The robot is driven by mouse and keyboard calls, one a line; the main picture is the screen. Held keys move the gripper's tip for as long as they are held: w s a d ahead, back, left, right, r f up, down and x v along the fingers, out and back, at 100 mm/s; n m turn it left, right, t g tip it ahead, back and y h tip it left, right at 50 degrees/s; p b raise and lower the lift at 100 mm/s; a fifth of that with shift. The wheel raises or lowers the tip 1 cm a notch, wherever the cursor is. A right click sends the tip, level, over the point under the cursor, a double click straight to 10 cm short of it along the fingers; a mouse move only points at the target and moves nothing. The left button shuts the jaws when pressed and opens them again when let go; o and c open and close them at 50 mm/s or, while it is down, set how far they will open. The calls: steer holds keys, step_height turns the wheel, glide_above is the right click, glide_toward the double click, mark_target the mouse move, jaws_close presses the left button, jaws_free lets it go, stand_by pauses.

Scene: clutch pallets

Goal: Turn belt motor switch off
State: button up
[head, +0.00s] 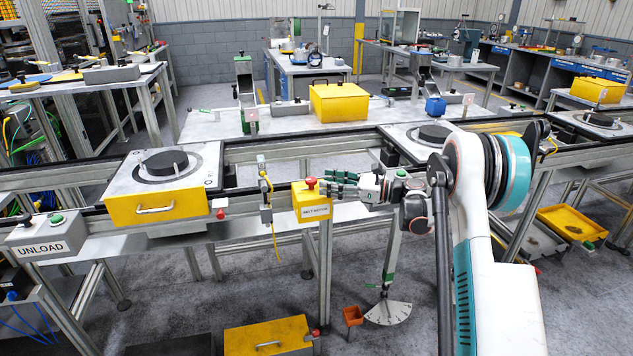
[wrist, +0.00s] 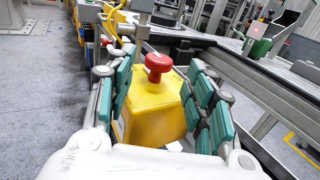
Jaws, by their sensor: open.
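The belt motor switch is a yellow box (head: 311,206) with a red knob (head: 311,183) on top and a "BELT MOTOR" label on its front. It stands on a post in front of the conveyor rail. My gripper (head: 335,183) reaches in from the right, at about knob height, with its fingertips close to the box. In the wrist view the red knob (wrist: 158,65) and yellow box (wrist: 155,108) show between the two spread green-padded fingers of my gripper (wrist: 160,90). The fingers do not appear closed on the knob. Contact with the box cannot be told.
A pallet with a yellow-fronted drawer (head: 157,209) and black disc sits on the conveyor at left. A thin sensor post (head: 265,195) with a yellow cable stands just left of the switch. The UNLOAD box (head: 47,240) is far left. A conveyor rail (head: 240,180) runs behind.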

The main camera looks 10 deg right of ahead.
steer(key=v, duration=0.5)
steer(key=shift+s+d, duration=0.2)
steer(key=shift+d, duration=0.1)
